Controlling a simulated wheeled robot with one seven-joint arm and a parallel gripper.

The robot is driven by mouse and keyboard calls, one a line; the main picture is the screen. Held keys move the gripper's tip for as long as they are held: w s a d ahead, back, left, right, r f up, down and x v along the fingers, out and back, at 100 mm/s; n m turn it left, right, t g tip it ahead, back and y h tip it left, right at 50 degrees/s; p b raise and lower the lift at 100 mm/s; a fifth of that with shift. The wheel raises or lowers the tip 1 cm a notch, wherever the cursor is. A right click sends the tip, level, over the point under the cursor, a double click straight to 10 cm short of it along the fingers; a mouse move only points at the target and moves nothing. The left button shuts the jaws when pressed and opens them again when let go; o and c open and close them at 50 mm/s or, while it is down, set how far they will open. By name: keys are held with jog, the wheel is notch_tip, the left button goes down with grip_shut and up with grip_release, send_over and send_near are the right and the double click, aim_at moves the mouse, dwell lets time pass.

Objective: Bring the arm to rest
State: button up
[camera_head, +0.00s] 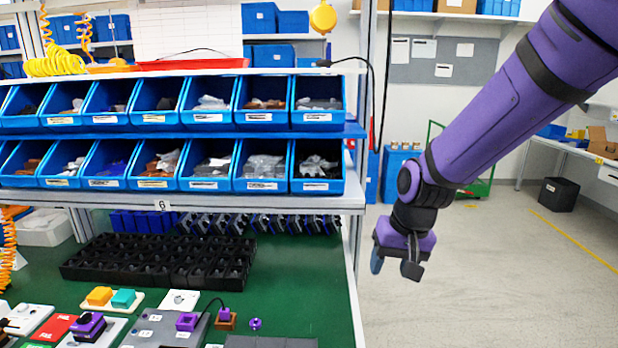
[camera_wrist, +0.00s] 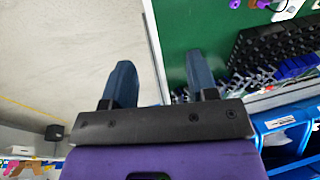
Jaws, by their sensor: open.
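My gripper (camera_head: 394,266) hangs at the end of my purple arm in the head view, to the right of the green workbench and over the floor. It points downward. In the wrist view my gripper (camera_wrist: 160,82) shows its two blue-grey fingers spread apart with nothing between them. Behind the fingers lie the pale floor and the edge of the bench. The gripper touches nothing that I can see. A rotary switch cannot be made out with certainty; several small modules, such as a purple-topped one (camera_head: 89,324), stand on the bench at the lower left.
The green workbench (camera_head: 300,275) carries a black tray of cells (camera_head: 160,284). Blue bins (camera_head: 262,172) fill the rack above it, whose upright (camera_head: 365,90) stands left of my arm. The floor (camera_head: 480,290) around my gripper is clear; a black box (camera_head: 557,194) stands far right.

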jog(key=s+d+r+t+h, duration=0.1)
jog(key=s+d+r, duration=0.6)
jog(key=s+r, duration=0.1)
jog(key=s+d+r+t, duration=0.2)
jog(key=s+d+r, duration=0.5)
jog(key=s, duration=0.4)
jog(key=shift+s+d+r+t+h, duration=0.3)
jog(key=shift+d+r+h, duration=0.1)
jog(key=shift+r, duration=0.3)
